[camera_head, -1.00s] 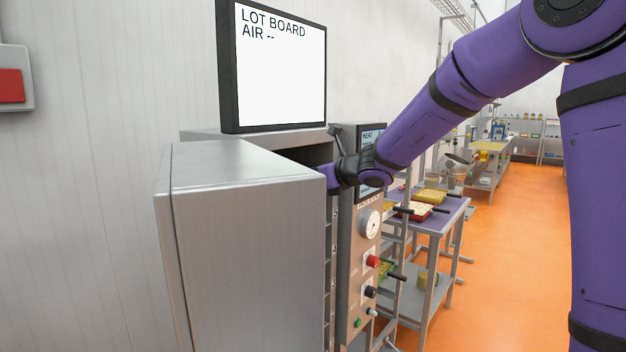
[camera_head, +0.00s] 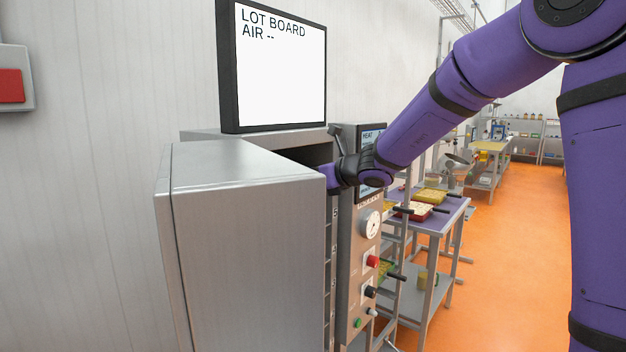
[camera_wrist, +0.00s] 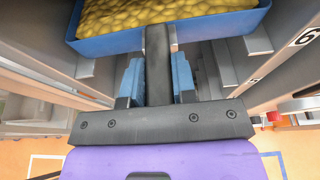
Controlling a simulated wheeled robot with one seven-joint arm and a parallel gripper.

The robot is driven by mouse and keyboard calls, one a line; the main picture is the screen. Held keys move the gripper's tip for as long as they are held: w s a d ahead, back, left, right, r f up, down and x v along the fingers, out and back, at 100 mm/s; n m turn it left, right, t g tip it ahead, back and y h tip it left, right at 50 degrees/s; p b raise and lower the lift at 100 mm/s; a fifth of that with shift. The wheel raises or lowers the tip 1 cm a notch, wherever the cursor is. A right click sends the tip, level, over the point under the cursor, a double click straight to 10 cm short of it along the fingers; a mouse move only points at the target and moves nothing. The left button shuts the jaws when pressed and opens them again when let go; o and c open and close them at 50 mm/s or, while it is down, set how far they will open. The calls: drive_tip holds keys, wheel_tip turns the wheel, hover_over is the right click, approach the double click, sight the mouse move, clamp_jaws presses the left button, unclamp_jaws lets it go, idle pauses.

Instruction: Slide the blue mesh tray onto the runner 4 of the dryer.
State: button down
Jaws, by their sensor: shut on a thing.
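The blue mesh tray (camera_wrist: 112,46) shows at the top of the wrist view, filled with yellow pieces. Its dark handle (camera_wrist: 158,50) runs down between the fingers of my gripper (camera_wrist: 157,82), which is shut on it. Rails run along both sides of the tray inside the dryer (camera_head: 250,220). A label reading 6 is on the right-hand side wall in the wrist view; no label 4 is readable. I cannot tell which runner the tray is on, or whether it touches one. In the head view the door hides the tray and my gripper.
The open dryer door (camera_head: 245,245) stands at the left. The orange floor is clear at the right.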

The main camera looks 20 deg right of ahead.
drive_tip(key=shift+r, duration=0.75)
idle(0.5)
drive_tip(key=shift+s+d, duration=0.75)
drive_tip(key=shift+s, duration=0.25)
drive_tip(key=shift+s+d, duration=0.75)
drive_tip(key=shift+s, duration=0.25)
drive_tip(key=s+d, duration=1)
drive_tip(key=s, duration=0.3)
drive_tip(key=shift+s, duration=0.35)
drive_tip(key=shift+s+d, duration=0.75)
drive_tip(key=shift+s, duration=0.35)
